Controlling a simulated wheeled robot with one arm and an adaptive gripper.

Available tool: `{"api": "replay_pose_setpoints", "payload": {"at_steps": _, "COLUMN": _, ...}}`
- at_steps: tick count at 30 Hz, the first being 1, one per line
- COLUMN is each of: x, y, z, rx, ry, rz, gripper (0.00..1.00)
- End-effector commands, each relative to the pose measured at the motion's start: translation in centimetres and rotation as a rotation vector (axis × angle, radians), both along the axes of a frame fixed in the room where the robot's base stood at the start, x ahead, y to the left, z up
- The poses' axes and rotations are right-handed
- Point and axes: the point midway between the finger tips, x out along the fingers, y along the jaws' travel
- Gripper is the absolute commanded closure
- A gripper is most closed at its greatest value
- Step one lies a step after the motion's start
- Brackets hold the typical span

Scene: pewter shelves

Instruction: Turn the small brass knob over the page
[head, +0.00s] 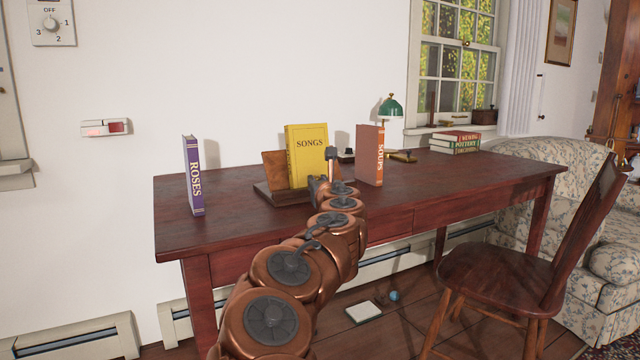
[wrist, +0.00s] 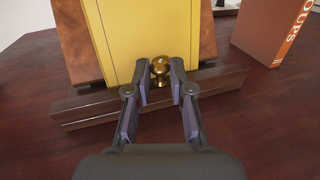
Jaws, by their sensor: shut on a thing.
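The small brass knob (wrist: 160,66) shows in the wrist view, in front of the lower edge of a yellow book (wrist: 148,36). The book, marked SONGS in the head view (head: 307,150), leans on a dark wooden stand (wrist: 84,112). The stand also shows in the head view (head: 283,196). My gripper (wrist: 160,81) has one finger on each side of the knob and is shut on it. The knob's lower part is partly hidden between the fingers. In the head view my arm hides the knob.
The stand is on a dark red desk (head: 235,228). A purple ROSES book (head: 194,176) stands at left, and an orange SOUPS book (head: 369,156) stands close at right. A green lamp (head: 390,107) and stacked books (head: 455,143) are farther back. A wooden chair (head: 510,270) stands at right.

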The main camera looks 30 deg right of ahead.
Motion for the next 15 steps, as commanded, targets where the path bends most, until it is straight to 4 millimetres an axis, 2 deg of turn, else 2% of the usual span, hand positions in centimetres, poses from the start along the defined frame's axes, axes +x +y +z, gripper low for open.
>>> {"api": "replay_pose_setpoints", "payload": {"at_steps": 15, "x": 0.16, "y": 0.2, "z": -0.12, "rx": 0.001, "ry": 0.002, "rz": -0.113, "gripper": 1.0}}
